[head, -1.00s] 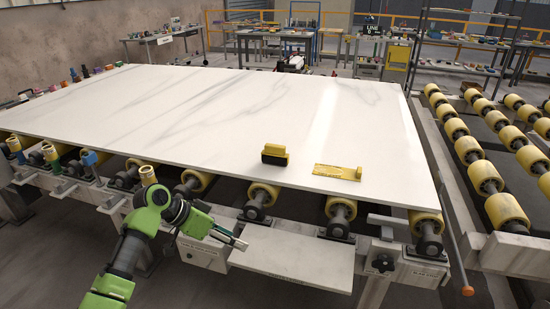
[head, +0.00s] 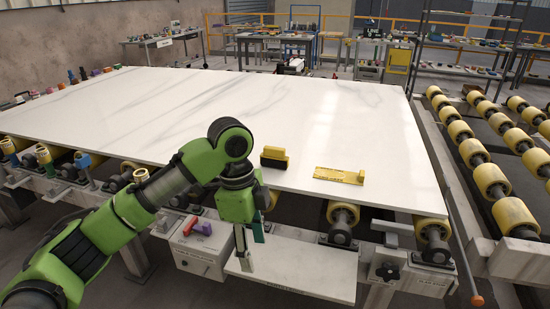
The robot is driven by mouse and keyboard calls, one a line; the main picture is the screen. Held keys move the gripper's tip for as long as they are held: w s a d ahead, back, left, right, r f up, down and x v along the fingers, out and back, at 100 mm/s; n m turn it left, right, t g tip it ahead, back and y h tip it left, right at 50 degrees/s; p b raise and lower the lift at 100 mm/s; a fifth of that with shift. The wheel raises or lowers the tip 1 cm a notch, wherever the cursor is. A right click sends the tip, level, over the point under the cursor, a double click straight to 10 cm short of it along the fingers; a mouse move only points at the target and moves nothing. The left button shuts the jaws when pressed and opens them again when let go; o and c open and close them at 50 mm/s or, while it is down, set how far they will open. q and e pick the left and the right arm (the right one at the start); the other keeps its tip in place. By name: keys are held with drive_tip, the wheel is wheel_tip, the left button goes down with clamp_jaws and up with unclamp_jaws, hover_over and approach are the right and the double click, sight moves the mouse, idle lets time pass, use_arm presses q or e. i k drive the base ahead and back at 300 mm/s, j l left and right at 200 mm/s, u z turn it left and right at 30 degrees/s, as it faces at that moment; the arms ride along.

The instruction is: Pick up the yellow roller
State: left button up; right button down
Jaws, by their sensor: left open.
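A large white veined stone slab (head: 200,110) lies across a roller frame. On it, near the front right, stands a yellow block with a black base (head: 274,157). Right of it lies a flat yellow piece with a raised end (head: 338,176). Yellow conveyor rollers (head: 343,213) show under the slab's front edge; which yellow thing is the roller meant, I cannot tell. My left gripper (head: 249,243) is open, empty and points down at the slab's front edge, in front of the black-based block and apart from it. My arm hides part of the slab edge and some rollers.
A small white shelf (head: 300,268) juts out below the slab edge, under my left gripper. Left of it, a grey box (head: 200,255) carries red and purple items. A second conveyor with yellow rollers (head: 491,181) runs at the right. Much of the slab top is bare.

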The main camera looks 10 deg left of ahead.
sight(273, 157)
drive_tip(key=i, duration=1.85)
